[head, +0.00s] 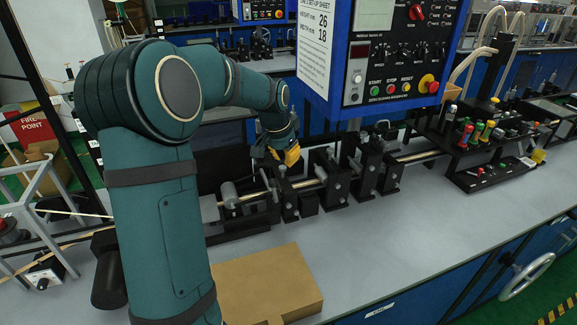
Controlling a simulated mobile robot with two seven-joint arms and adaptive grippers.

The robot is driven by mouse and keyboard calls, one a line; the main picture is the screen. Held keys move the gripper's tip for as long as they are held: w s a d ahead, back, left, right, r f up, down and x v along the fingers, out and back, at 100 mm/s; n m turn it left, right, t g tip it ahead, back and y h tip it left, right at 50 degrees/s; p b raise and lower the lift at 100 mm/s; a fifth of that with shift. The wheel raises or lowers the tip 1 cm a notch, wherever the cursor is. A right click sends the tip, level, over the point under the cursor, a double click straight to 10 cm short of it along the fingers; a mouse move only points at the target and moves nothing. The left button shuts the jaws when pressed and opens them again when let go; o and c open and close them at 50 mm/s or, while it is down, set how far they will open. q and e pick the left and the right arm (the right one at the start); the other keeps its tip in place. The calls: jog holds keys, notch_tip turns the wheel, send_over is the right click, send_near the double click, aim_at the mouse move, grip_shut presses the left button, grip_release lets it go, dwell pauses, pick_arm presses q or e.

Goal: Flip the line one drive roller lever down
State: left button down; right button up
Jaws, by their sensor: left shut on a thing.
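My left arm comes in from the left and crosses over the bench. My left gripper (287,156), with yellow at its fingertips, is at the back of the black roller stands on the line. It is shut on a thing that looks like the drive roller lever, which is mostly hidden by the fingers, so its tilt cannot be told. The black roller stands (338,178) stand in a row under the control panel, just right of and below the gripper. A grey roller (229,194) lies on the line to the left. My right gripper is not in view.
The blue control panel (385,60) with buttons hangs close to the right of my gripper. A cardboard box (262,285) sits on the bench's front left. A black rack (480,150) with coloured handles stands to the right. The grey bench top (420,225) is clear at the front.

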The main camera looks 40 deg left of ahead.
pick_arm(q)
jog(key=v, duration=0.4)
jog(key=shift+w, duration=0.1)
jog(key=shift+f, duration=0.1)
dwell(0.5)
